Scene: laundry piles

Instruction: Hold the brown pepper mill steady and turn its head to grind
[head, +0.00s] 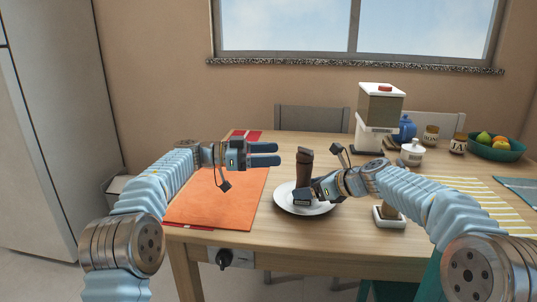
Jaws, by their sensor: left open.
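The brown pepper mill (304,166) stands upright at the white plate (287,203), in the middle of the table's near part. My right gripper (302,198) is low over the plate, at the foot of the mill. It hides the mill's lower part, and I cannot tell whether its fingers are closed around it. My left gripper (279,154) is open and empty. Its two fingers point right, to the left of the mill's head and apart from it in the picture.
An orange placemat (220,200) lies under my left arm. A white dispenser (377,118), a blue teapot (407,128), a sugar bowl (412,153), jars (458,143) and a teal fruit bowl (490,150) stand at the back right. A yellow striped mat (470,205) lies at right.

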